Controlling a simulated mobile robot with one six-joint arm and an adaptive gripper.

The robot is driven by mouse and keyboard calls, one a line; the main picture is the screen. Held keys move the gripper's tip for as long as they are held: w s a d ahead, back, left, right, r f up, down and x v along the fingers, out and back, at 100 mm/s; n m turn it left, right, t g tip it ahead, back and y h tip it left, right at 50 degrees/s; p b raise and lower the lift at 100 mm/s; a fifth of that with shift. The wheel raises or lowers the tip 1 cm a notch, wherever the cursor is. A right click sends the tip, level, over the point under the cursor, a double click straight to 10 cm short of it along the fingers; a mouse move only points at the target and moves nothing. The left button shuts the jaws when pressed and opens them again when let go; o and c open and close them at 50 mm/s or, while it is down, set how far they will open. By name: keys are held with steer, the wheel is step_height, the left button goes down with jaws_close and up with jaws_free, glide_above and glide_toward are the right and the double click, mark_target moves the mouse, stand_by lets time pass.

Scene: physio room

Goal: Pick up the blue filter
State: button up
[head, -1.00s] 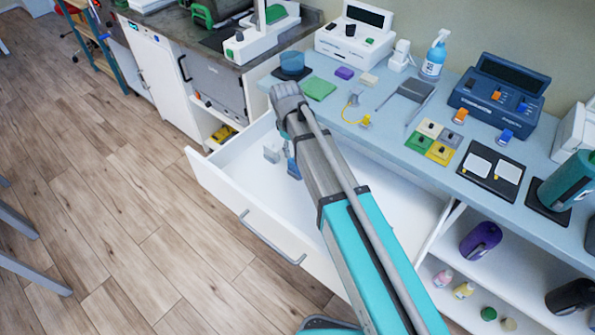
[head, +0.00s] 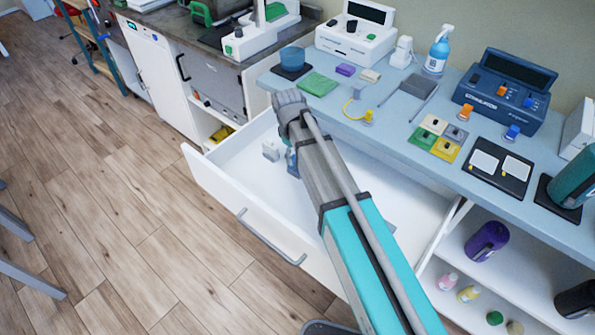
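A small blue thing (head: 292,162), which may be the blue filter, is in the open white drawer (head: 215,172). My arm partly covers it, so its shape is unclear. A pale grey block (head: 270,150) is just left of it. My arm reaches over the drawer from the lower right, and its grey wrist end is above and close to the blue thing in the picture. My gripper's fingers are hidden behind the arm, so I cannot see what is between them.
The blue-grey counter (head: 400,165) lies behind the drawer. It holds a blue cup (head: 292,57), a green cloth (head: 318,84), a spray bottle (head: 437,52) and a dark blue device (head: 505,95). Bottles stand on shelves at the lower right. The wooden floor at left is mostly clear.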

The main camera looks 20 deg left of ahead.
steer(key=shift+d+f+b, duration=0.1)
steer(key=shift+f+b, duration=0.25)
steer(key=shift+f, duration=0.3)
jaws_close()
